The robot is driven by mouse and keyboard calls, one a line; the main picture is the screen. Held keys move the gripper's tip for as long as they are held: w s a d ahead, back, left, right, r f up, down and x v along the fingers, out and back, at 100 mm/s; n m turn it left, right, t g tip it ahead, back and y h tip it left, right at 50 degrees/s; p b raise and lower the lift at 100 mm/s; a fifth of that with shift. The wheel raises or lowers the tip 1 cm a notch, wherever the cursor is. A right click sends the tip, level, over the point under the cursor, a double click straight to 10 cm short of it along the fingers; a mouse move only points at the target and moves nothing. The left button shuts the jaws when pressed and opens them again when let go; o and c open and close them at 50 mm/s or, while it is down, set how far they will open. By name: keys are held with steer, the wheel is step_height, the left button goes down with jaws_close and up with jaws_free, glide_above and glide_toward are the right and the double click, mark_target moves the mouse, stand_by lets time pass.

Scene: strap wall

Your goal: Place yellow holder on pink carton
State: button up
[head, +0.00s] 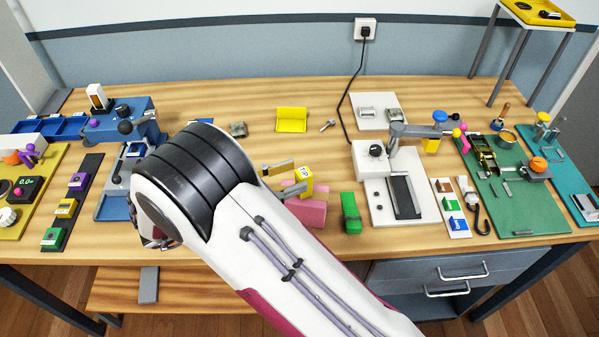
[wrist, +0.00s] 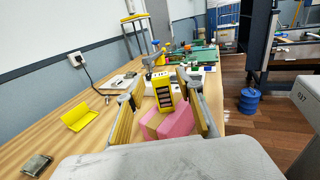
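A yellow slotted holder (wrist: 163,92) with dark bars on its face stands upright between my fingers in the wrist view. It also shows in the head view (head: 306,179), just beyond the tip of one finger. The pink carton (head: 308,213) lies on the table below it, and it shows in the wrist view (wrist: 176,124). The holder's base meets the carton's top in the picture; I cannot tell whether it rests there. My gripper (wrist: 160,100) is open, with a gap on each side of the holder. In the head view my arm hides part of the carton's left side.
A yellow bent tray (head: 291,121) lies behind on the table. A green block (head: 350,213) stands right of the carton, beside a white machine (head: 378,170). A grey metal piece (head: 238,129) and a small bolt (head: 328,125) lie farther back. The table between them is clear.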

steer(key=v, duration=0.8)
steer(key=shift+a, duration=0.1)
stand_by(0.7)
steer(key=w+d+r+n+t+y, duration=0.2)
steer(key=w+r+n+t+y, duration=0.15)
steer(key=w+r+n, duration=0.4)
steer(key=w+d+r+n+t+y, duration=0.1)
steer(key=w+r+n+t+y, duration=0.3)
steer(key=w, duration=0.7)
step_height(320, 180, up, 10)
steer(key=n+g+y, duration=0.3)
steer(key=n+y, duration=1.1)
steer(key=n, duration=1.4)
glide_above(302, 169)
steer(key=s+d+f+n+g+h, duration=0.1)
steer(key=s+d+f+n+g, duration=0.1)
steer(key=s, duration=0.5)
steer(key=s+d+f+n+g+h, duration=0.1)
steer(key=s+d+f+n+h, duration=0.1)
steer(key=s+d+f+n, duration=0.2)
steer(key=s+d+f+n+g+h, duration=0.2)
steer(key=s+d+f+n, duration=0.2)
steer(key=s+d, duration=0.4)
steer(key=s, duration=0.3)
steer(key=shift+s+d+f+g, duration=0.2)
steer(key=shift+s+f+g, duration=0.1)
steer(key=shift+f+g, duration=0.1)
